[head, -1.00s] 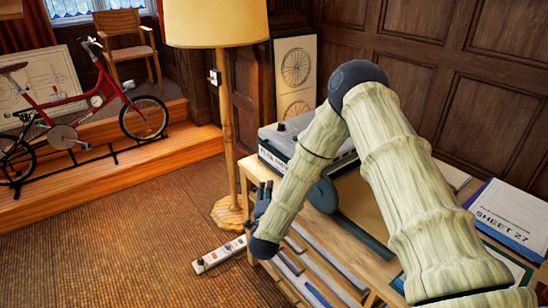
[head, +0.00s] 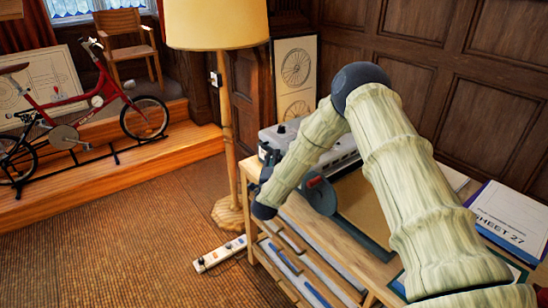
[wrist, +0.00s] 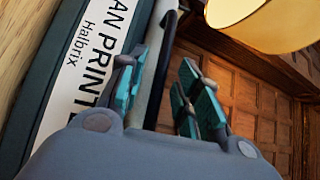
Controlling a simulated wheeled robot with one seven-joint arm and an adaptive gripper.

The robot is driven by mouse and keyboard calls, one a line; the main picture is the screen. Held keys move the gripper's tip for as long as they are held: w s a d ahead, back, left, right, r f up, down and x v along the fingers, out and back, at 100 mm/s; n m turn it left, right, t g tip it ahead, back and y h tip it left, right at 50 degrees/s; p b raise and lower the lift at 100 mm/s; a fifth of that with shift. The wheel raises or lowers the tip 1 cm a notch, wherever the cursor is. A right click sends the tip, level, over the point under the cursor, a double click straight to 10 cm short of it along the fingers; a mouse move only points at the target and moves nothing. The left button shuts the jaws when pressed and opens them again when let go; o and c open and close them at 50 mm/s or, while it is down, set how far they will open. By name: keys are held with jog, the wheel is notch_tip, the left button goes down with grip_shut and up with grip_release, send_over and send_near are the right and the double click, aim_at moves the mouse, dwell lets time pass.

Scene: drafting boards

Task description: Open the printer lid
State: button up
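The printer (head: 268,138) is a grey box at the back end of the wooden table, partly hidden behind my arm in the head view. In the wrist view its white front label (wrist: 92,60) reads "AN PRINT" and "Halbrix", tilted. A dark curved bar (wrist: 165,60), which looks like a handle, stands off beside the label. My gripper (wrist: 160,98) is open, with teal finger pads apart. The bar runs into the gap between the fingers; I cannot tell whether they touch it. In the head view my gripper (head: 266,165) is at the printer's front, mostly dark and small.
A floor lamp (head: 228,120) stands close to the left of the printer, and its shade shows in the wrist view (wrist: 262,22). A power strip (head: 219,254) lies on the floor. A wooden table (head: 377,268) bears the printer. Panelled walls close off the back.

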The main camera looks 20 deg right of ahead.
jog(key=shift+w+d, duration=0.15)
jog(key=shift+w, duration=0.25)
grip_shut()
jog(key=shift+r, duration=0.1)
